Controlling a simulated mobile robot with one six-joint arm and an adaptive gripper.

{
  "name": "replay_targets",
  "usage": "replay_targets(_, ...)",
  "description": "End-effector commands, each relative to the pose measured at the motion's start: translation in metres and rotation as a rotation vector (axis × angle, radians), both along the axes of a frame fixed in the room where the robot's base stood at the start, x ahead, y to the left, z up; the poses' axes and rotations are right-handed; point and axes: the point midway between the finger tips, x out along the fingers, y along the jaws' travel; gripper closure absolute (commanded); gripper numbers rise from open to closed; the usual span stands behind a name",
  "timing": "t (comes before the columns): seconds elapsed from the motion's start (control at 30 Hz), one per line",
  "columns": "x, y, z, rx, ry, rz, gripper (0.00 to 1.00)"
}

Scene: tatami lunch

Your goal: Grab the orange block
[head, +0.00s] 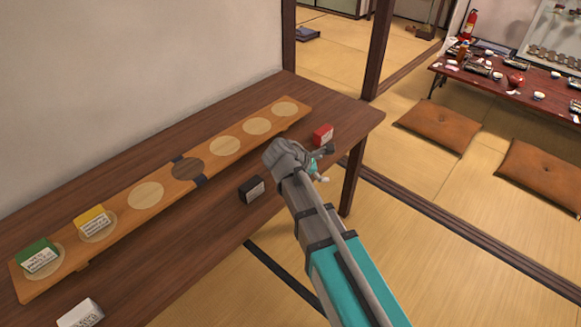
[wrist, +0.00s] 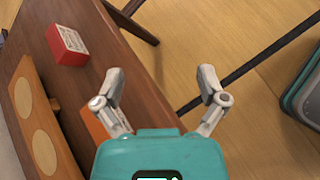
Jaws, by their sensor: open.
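My gripper (wrist: 161,76) is open and empty in the wrist view, its two fingers wide apart over the table's edge and the floor. An orange block (wrist: 94,123) shows in part on the table, just left of the left finger, which with the gripper body hides the rest of it. No orange block can be seen on the table in the head view, where my arm covers part of the table. The gripper also shows in part in the head view (head: 319,165), beyond the wrist, near the table's front edge.
A red block (head: 322,134) and a black block (head: 251,189) stand on the dark table, with a white block (head: 80,313) at lower left. The long wooden board (head: 146,195) has round spots; a green block (head: 38,256) and a yellow block (head: 93,221) sit on it.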

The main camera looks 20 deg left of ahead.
Motion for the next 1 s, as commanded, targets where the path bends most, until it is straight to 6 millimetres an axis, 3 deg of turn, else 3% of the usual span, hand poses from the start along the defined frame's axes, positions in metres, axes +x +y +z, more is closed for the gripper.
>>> replay_targets(0.03, -0.001, 0.022, -0.007, -0.049, -0.004, 0.064, 0.09)
replay_targets(0.3, -0.021, 0.112, -0.008, -0.323, -0.026, 0.358, 0.09)
replay_targets(0.5, -0.036, 0.153, -0.005, -0.463, -0.045, 0.482, 0.09)
replay_targets(0.67, -0.041, 0.166, -0.003, -0.508, -0.051, 0.519, 0.09)
replay_targets(1.0, -0.042, 0.167, -0.002, -0.512, -0.052, 0.523, 0.09)
